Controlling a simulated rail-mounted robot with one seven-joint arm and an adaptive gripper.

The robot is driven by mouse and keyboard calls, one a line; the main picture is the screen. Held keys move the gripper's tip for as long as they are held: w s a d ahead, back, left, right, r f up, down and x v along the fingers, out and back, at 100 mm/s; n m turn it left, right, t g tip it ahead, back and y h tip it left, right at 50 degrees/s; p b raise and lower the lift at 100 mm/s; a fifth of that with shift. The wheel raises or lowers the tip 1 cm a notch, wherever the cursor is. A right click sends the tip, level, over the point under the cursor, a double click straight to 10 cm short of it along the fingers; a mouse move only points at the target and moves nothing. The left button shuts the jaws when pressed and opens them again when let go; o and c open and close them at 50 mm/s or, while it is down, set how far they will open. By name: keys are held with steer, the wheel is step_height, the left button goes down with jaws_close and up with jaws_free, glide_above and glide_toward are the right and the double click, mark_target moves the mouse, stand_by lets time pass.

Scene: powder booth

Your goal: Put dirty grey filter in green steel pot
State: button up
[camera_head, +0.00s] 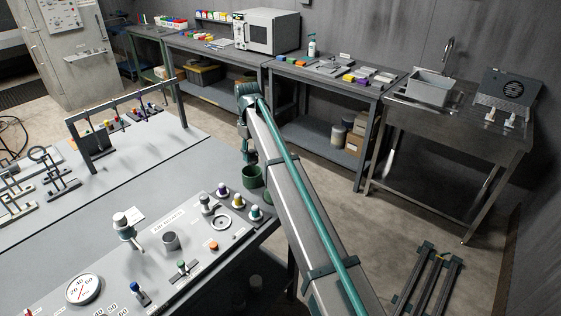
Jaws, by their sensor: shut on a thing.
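The green steel pot (252,177) stands open-topped at the table's far right edge. My arm comes in from the lower right, bends at its far end and drops towards the pot. My gripper (249,153) is small and dark, just above the pot's mouth. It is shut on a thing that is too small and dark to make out. I cannot identify the dirty grey filter for sure.
Knobs with coloured bases (238,203), a pale ring (224,221) and a dial gauge (82,289) crowd the near table. Across a floor gap are benches, a microwave (267,31) and a sink (430,88).

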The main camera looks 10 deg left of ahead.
mark_target(251, 156)
steer(key=w+n, duration=0.1)
steer(key=w+a+n, duration=0.1)
steer(key=n, duration=0.1)
steer(key=shift+w+a+r, duration=0.1)
steer(key=shift+w+a, duration=0.05)
steer(key=shift+a, duration=0.15)
steer(key=shift+f+b, duration=1.1)
steer(key=shift+f, duration=1.9)
steer(key=shift+d+f, duration=0.1)
steer(key=shift+f, duration=0.5)
stand_by(0.6)
steer(key=o, duration=1.2)
